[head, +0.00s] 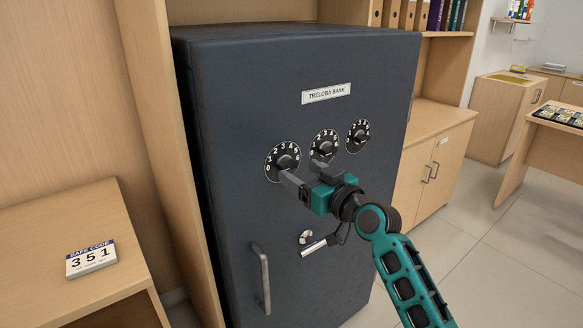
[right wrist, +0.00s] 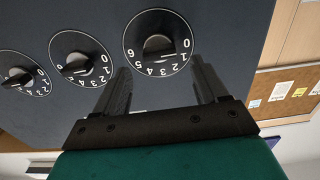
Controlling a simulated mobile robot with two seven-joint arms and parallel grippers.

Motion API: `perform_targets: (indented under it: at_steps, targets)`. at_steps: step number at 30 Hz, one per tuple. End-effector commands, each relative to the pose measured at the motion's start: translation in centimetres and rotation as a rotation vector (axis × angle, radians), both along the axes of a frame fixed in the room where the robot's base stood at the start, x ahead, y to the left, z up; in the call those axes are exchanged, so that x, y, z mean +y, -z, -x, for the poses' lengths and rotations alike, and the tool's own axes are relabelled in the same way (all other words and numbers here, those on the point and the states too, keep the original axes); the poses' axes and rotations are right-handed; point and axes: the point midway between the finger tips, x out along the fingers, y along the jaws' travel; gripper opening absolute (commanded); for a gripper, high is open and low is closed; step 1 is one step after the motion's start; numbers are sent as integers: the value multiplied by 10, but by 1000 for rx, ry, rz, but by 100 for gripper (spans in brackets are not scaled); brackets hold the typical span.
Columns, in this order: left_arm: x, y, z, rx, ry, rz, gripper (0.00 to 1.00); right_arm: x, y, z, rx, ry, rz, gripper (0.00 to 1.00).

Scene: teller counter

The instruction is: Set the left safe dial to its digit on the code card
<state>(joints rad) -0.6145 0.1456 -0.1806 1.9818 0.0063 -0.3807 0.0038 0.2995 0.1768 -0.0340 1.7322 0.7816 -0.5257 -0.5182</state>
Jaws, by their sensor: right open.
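The dark safe carries three round dials in a row under a "TRELOBA BANK" plate. The left dial (head: 283,161) has a black knob and white digits 0 to 6. It also shows in the right wrist view (right wrist: 158,42), turned over, with its knob mark toward the low digits near 0 and 1; the exact digit is hard to tell. The code card (head: 91,259) reads 3 5 1. My right gripper (head: 303,177) is open and empty, just in front of and below the left dial. In the wrist view the dial lies beyond the fingertips, between their lines. My left gripper is out of view.
The middle dial (head: 323,146) and right dial (head: 358,136) sit close to the right. A lever handle (head: 318,246) and a vertical pull handle (head: 262,278) stick out below. Open floor lies to the right.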

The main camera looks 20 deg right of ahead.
Motion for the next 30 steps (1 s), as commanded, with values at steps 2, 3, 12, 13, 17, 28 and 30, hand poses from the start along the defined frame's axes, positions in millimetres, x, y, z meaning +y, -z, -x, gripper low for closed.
perform_targets:
  at_steps: [2, 3, 12, 13, 17, 28, 30]
  targets:
    - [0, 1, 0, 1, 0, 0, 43, 5, 0, -13, 0, 0, -3, 72]
    - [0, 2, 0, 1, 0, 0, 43, 7, 0, -19, 0, -1, -2, 72]
    - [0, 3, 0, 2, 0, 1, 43, 14, 1, -39, 1, 0, -1, 72]
    - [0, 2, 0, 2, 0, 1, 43, 15, 1, -39, 1, 0, -1, 72]
    - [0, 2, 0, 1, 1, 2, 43, 15, 1, -39, 1, 0, -1, 72]
    - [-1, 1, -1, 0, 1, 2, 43, 14, 1, -39, 1, 0, -1, 47]
    - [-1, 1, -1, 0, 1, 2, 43, 14, 1, -39, 1, 0, -1, 41]
